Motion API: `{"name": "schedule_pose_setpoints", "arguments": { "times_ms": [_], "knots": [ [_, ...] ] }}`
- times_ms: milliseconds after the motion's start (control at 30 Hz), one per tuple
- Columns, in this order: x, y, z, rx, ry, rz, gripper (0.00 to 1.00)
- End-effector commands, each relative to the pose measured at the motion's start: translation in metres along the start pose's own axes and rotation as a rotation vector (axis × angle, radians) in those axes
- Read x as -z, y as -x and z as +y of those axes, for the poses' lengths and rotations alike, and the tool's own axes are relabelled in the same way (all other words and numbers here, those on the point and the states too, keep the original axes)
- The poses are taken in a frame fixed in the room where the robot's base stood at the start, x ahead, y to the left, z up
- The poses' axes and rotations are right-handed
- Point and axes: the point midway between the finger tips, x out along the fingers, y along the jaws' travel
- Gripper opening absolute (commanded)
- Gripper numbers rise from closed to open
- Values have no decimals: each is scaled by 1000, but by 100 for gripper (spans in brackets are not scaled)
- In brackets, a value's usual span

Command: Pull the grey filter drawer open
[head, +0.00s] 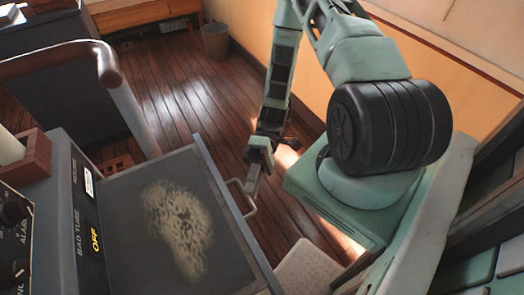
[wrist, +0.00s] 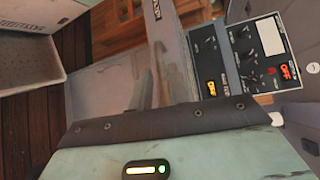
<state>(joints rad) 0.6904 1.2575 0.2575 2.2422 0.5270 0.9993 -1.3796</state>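The grey console (head: 215,185) fills the lower left of the head view, with a dark speckled screen on top. A thin U-shaped handle (head: 249,209) sticks out from its right side. The drawer front below is hidden from the head camera by the console top. My gripper (head: 254,181) points down with its fingertips at the handle's far end. In the wrist view the gripper fingers (wrist: 149,92) lie close together before a pale grey face (wrist: 95,85). I cannot tell whether they enclose the handle or only touch it.
A curved rail (head: 55,57) stands beyond the console. A bin (head: 215,41) stands by the far wall. Wood floor (head: 180,90) is open between. The wrist view shows a knob panel (wrist: 245,55) at right and a pale perforated tray (wrist: 22,62) at left.

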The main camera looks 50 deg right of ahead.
Motion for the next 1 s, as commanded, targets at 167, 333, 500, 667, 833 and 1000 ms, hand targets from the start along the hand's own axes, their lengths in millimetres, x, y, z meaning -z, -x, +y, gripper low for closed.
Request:
{"name": "schedule_pose_setpoints", "arguments": {
  "times_ms": [167,333,500,667,833,1000],
  "knots": [
    [1,43,3,-6,3,6,18],
    [1,84,3,-6,1,6,18],
    [0,118,3,-5,1,4,18],
    [0,139,2,-4,0,3,18],
    [-1,148,1,-2,0,2,18],
    [-1,149,0,-1,0,1,18]
  ]
}}
